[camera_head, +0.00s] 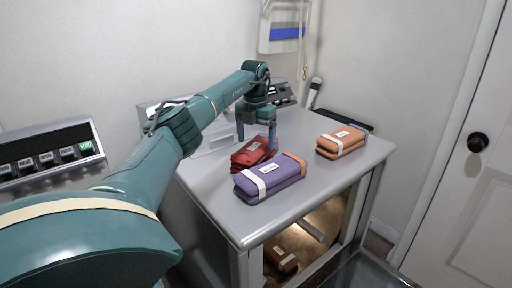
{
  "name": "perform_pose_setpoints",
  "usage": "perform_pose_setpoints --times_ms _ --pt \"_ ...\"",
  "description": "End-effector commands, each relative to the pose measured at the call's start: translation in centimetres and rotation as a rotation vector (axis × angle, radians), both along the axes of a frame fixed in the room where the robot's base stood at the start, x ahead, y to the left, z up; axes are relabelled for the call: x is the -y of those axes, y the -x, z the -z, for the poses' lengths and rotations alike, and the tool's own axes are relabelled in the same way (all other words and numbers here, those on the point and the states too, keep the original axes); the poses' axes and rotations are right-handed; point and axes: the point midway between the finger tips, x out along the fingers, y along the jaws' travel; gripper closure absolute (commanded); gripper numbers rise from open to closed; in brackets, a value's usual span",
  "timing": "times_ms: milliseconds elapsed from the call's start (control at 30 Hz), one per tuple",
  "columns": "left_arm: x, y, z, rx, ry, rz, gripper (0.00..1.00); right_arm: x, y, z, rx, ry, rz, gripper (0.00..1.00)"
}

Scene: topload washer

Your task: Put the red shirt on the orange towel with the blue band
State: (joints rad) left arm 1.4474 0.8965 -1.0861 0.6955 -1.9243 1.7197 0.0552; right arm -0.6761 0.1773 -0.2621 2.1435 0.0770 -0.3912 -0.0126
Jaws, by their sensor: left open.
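A folded orange towel (342,142) with a white label lies at the right of the top, apart from the shirt. My right gripper is not in view.
A folded purple towel (270,180) with a white band and an orange end lies just in front of the shirt. Another folded item (281,258) lies inside the appliance below. A white door (455,215) stands at right. The top's front right is clear.

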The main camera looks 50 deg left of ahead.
Motion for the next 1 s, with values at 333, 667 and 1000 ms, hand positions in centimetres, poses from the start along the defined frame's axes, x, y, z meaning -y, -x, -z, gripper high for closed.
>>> perform_pose_setpoints --times_ms 333,667,1000 --pt "0.1 0.2 -7.1 0.002 -0.001 0.000 0.17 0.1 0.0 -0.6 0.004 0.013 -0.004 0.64" --pt "0.0 0.5 -7.1 0.041 -0.005 0.005 0.13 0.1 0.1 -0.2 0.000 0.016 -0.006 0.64" --pt "0.4 3.1 -6.9 0.256 -0.071 -0.003 0.13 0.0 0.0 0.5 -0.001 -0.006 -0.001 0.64"
